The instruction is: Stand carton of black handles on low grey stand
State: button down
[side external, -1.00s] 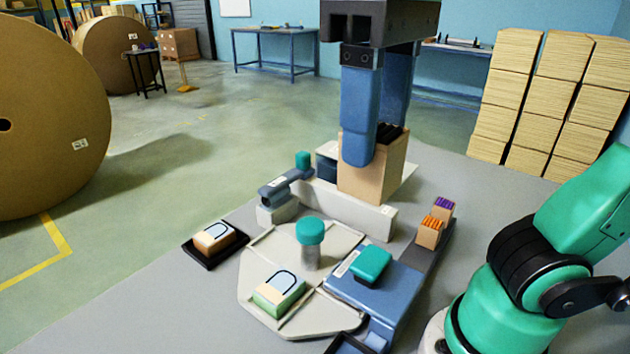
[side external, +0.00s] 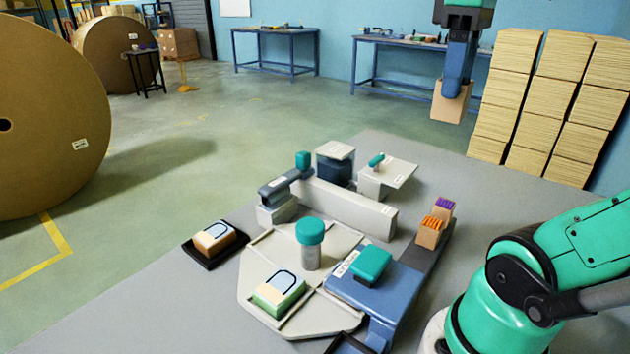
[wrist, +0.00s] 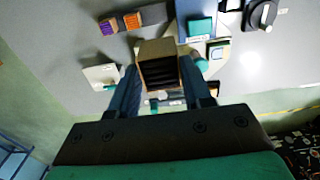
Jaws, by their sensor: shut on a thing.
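The carton of black handles (side external: 450,106) is a tan box held high in the air at the back right in the side view. My gripper (side external: 456,90) is shut on it with blue fingers. In the wrist view the carton (wrist: 157,52) sits between the two fingers, dark handles in its opening. What looks like the low grey stand (side external: 415,262) is a long dark strip at the right of the work area, far below the carton. It bears an orange-topped carton (side external: 430,232) and a purple-topped carton (side external: 443,209). Its near part is bare.
A blue unit with a teal block (side external: 371,264) adjoins the strip's left side. A white plate with a teal knob (side external: 400,172) and a dark block with a pale top (side external: 335,165) stand behind a long pale bar (side external: 345,208). Stacked cardboard (side external: 540,100) stands at the back right.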

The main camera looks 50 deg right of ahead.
notch_tip(320, 180, down, 23)
jog(key=shift+f, duration=0.2)
jog(key=shift+f, duration=0.8)
dwell(1.9)
jog(key=shift+c, duration=1.5)
grip_release()
jog(key=shift+r, duration=2.65)
jog(key=w+a+t, duration=0.2)
jog(key=w+a, duration=0.1)
jog(key=w, duration=0.1)
jog(key=w+a+r+t, duration=0.1)
jog(key=w+a+t, duration=0.1)
jog(key=w+a, duration=0.1)
jog(key=w+a+t, duration=0.3)
jog(key=w, duration=0.2)
jog(key=shift+w+r, duration=0.25)
jog(key=shift+r, duration=0.1)
